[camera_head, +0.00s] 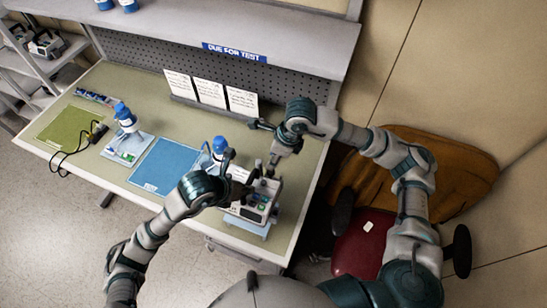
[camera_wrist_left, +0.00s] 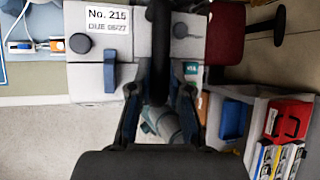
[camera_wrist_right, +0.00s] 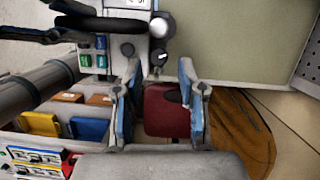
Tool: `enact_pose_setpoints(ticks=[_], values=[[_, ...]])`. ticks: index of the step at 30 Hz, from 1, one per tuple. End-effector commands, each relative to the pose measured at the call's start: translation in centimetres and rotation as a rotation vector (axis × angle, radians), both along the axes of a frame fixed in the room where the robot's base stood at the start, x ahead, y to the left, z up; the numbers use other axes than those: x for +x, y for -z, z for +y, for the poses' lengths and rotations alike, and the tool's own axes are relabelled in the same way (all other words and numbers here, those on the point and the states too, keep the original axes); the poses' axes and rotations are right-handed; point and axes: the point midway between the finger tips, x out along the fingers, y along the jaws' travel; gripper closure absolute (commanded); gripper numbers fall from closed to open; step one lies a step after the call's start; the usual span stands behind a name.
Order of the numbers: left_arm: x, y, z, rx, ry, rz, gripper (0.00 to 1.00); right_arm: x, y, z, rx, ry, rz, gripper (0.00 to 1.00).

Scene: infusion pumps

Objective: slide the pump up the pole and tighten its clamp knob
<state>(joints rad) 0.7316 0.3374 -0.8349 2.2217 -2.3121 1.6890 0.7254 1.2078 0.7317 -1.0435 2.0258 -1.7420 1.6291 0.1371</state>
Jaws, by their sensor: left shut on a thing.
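The pump (camera_head: 262,207) is a pale grey box at the right end of the bench, with its panel facing the front. Its top, with the label "No. 215", shows in the left wrist view (camera_wrist_left: 95,50). My left gripper (camera_wrist_left: 160,95) is shut on the dark curved handle (camera_wrist_left: 160,35) over the pump's top. My right gripper (camera_wrist_right: 158,75) is open and empty, with its fingers beside the pump's edge. A round knob with a pale face (camera_wrist_right: 160,27) is just beyond its fingertips. I cannot clearly make out the pole; the arms and pump hide much of that spot.
A blue mat (camera_head: 167,165) lies left of the pump. A second device (camera_head: 128,148) with a blue-capped bottle stands farther left. Cards (camera_head: 210,92) lean at the back below a shelf (camera_head: 220,35). A red chair (camera_head: 365,240) stands at the right, beside my right arm.

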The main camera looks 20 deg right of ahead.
Motion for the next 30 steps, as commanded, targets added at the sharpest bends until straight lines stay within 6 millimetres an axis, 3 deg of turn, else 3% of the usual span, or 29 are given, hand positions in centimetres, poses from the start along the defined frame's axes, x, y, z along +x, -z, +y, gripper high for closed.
enact_pose_setpoints(ticks=[9, 10, 13, 14, 23, 30], values=[[0.0, -0.2, -0.1, -0.004, 0.001, -0.005, 1.00, 0.0, 0.0, 0.0, 0.000, 0.000, 0.000, 0.60], [0.0, -0.2, -0.1, -0.004, 0.001, -0.005, 0.80, 0.0, 0.0, 0.0, 0.000, 0.000, 0.000, 0.60], [0.0, -0.2, -0.1, -0.004, 0.001, -0.004, 0.55, 0.0, 0.0, 0.0, 0.000, 0.000, 0.000, 0.60], [0.0, -0.2, -0.1, -0.003, 0.002, -0.003, 0.53, 0.0, 0.0, 0.0, 0.000, 0.000, 0.000, 0.60], [0.0, -0.2, 0.1, -0.001, 0.000, 0.000, 0.53, 0.1, 0.1, 0.0, -0.001, 0.000, 0.000, 0.60], [-0.9, -3.1, 1.7, -0.002, 0.000, -0.005, 0.53, 0.1, 0.1, 0.0, 0.000, 0.000, 0.000, 0.60]])
